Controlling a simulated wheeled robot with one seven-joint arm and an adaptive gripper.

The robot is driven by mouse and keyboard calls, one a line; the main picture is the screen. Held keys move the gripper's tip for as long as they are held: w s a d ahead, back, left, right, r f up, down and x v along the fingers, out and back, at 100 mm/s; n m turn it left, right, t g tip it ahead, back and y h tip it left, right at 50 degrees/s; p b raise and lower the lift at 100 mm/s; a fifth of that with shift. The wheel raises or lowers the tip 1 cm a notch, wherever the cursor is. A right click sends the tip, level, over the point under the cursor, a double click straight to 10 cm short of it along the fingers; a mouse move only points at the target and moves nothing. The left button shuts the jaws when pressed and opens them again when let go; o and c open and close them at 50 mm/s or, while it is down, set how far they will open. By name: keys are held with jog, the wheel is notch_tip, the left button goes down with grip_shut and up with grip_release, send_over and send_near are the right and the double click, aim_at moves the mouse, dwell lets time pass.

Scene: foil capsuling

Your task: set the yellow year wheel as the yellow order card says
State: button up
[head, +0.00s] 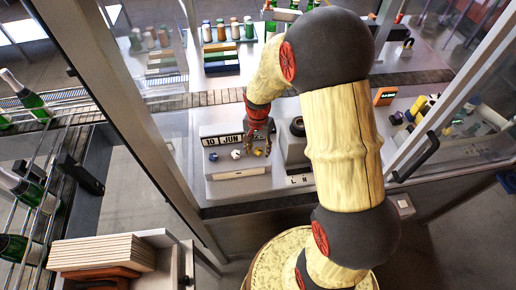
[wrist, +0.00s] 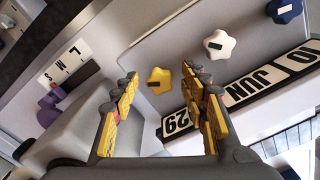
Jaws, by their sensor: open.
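The yellow year wheel is a star-shaped knob (wrist: 159,81) with a dark mark, seen in the wrist view on the pale panel. It also shows in the head view (head: 259,151). My gripper (wrist: 158,73) is open, its fingertips on either side of the yellow knob in the picture, with no clear contact. In the wrist view the date strip (wrist: 262,86) reads 10, JUN and 29. In the head view the gripper (head: 259,143) covers the strip's right end. I cannot make out a yellow order card with readable writing in either view.
A white star knob (wrist: 218,44) and a dark blue one (wrist: 285,10) sit in line with the yellow one. A lettered strip (wrist: 66,62) and a purple part (wrist: 50,106) are at left in the wrist view. A glass-and-metal frame (head: 130,105) stands around the work area.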

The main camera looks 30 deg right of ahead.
aim_at(258, 151)
jog(key=shift+r, duration=0.1)
notch_tip(258, 151, up, 12)
dwell(0.5)
dwell(0.4)
jog(key=s+a+n+t+b, duration=0.2)
jog(key=s+a+n+b, duration=0.1)
jog(key=s+n+b, duration=0.2)
jog(key=s+a+r+n+t+b, duration=0.1)
jog(key=s+a+n+t+b, duration=0.2)
jog(key=s+b, duration=0.7)
jog(key=s+a+n, duration=0.1)
jog(key=s, duration=0.3)
jog(key=shift+s+a+r+n+t+b, duration=0.2)
jog(key=shift+s+a+n+t+b, duration=0.1)
jog(key=shift+n, duration=0.1)
